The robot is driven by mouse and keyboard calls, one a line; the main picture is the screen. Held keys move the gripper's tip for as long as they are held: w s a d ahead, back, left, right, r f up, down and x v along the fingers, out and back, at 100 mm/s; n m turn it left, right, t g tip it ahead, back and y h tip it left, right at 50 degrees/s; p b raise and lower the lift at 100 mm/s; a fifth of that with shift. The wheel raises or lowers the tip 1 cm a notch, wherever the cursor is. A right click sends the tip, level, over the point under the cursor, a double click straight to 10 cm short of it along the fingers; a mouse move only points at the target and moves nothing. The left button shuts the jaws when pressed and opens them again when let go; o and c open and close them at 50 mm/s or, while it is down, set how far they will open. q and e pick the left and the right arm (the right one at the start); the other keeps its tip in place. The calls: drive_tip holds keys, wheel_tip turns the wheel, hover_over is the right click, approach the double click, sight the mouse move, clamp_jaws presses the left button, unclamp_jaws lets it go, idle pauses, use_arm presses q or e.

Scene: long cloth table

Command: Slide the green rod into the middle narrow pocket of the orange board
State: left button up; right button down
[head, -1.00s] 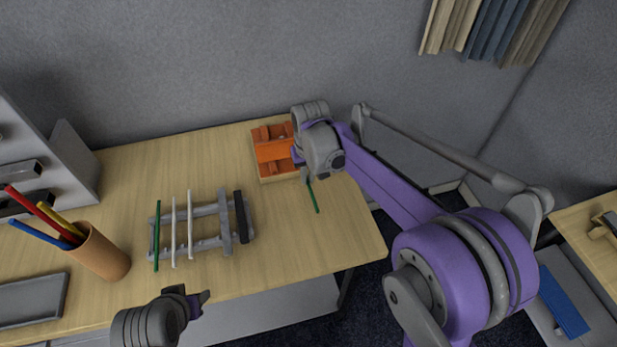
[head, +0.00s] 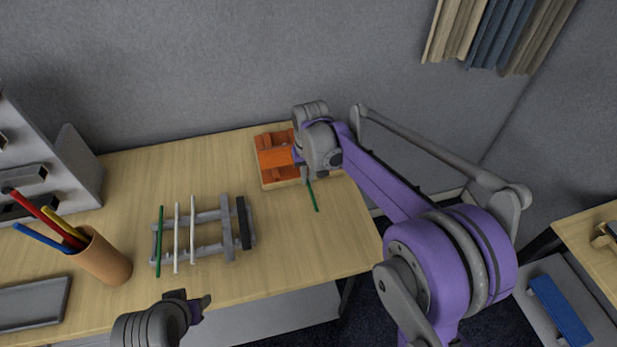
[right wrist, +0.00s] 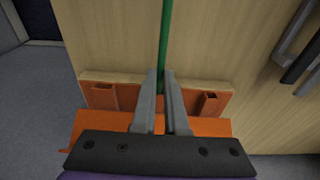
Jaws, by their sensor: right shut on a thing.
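My right gripper (head: 306,178) is shut on a green rod (head: 312,196), just right of the orange board (head: 276,157). The rod sticks out towards the table's front. In the right wrist view the rod (right wrist: 164,35) runs away from between the two fingers (right wrist: 160,78), above the board. Orange pocket blocks (right wrist: 103,96) show on both sides of the fingers. The fingers and wrist hide the board's middle, so I cannot tell whether the rod touches a pocket. My left gripper (head: 199,304) is empty at the table's front edge; its jaw opening is unclear.
A grey rack (head: 212,243) holds another green rod (head: 159,243), white rods and a black bar. A brown cup (head: 104,259) with pencils, a grey tray (head: 32,302) and a grey shelf unit (head: 75,165) are at left. The table's right front is clear.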

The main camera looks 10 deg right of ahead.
drive_tip(key=shift+w, duration=1.1)
drive_tip(key=c, duration=0.9)
unclamp_jaws()
drive_tip(key=shift+o, duration=0.2)
wheel_tip(320, 180, up, 11)
drive_tip(key=s, duration=0.1)
drive_tip(key=shift+s+p, duration=0.2)
drive_tip(key=shift+p, duration=0.15)
drive_tip(key=shift+f, duration=0.1)
